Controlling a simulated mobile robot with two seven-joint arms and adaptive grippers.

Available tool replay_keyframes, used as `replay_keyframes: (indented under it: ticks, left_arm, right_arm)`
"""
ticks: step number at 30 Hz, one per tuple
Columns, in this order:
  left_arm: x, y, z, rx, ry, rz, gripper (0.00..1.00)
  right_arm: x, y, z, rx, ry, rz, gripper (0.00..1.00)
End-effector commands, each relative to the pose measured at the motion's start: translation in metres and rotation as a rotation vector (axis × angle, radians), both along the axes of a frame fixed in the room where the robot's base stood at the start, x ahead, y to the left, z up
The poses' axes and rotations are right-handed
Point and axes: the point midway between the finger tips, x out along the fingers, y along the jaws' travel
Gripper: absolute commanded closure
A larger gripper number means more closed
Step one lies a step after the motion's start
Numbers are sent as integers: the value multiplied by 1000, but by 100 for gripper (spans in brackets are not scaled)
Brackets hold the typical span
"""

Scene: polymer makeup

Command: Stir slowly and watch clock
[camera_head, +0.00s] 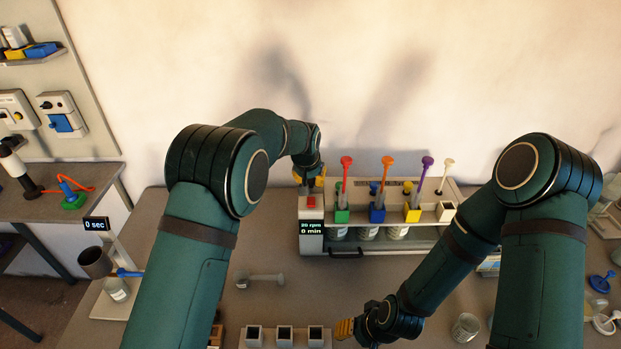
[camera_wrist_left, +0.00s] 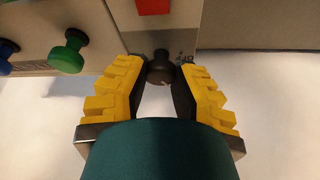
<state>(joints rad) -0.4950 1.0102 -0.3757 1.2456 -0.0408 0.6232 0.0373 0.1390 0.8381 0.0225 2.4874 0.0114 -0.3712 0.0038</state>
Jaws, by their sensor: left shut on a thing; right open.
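The stirring unit has a white control box (camera_head: 311,244) whose display (camera_head: 312,228) reads 20 rpm and 0 min. A red button (camera_head: 311,202) sits above the display. My left gripper (camera_head: 310,181) is at the top of this box. In the left wrist view its yellow fingers (camera_wrist_left: 160,78) are shut on a dark round knob (camera_wrist_left: 160,67). A separate clock display (camera_head: 96,224) at the left reads 0 sec. My right gripper (camera_head: 347,328) is open and empty near the front of the table.
Red (camera_head: 346,162), orange, purple and white stirrers stand in the rack above several jars (camera_head: 368,233). A white block with three square holes (camera_head: 284,337) is at the front. A glass jar (camera_head: 466,326) stands right of my right gripper.

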Motion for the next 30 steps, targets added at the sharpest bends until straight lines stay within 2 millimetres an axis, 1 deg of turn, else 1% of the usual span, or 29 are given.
replay_keyframes:
  ticks: [1,2,3,4,14,17,20,30]
  left_arm:
    - [-1,0,-3,1,6,-1,100]
    - [-1,0,-3,1,6,-1,62]
    - [-1,0,-3,1,6,-1,48]
    - [-1,0,-3,2,6,-1,37]
    - [-1,0,0,1,2,-1,36]
    - [-3,0,7,-1,0,-1,36]
    - [-8,1,20,0,-1,-2,36]
    - [-33,9,82,-1,0,-1,36]
  right_arm:
    - [0,0,0,0,0,0,53]
    - [0,0,0,0,0,0,53]
    - [0,0,0,0,0,0,53]
    - [0,0,0,0,0,0,53]
    - [0,0,0,0,0,0,53]
    - [0,0,0,0,0,0,53]
    - [0,0,0,0,0,0,53]
    - [0,0,0,0,0,0,53]
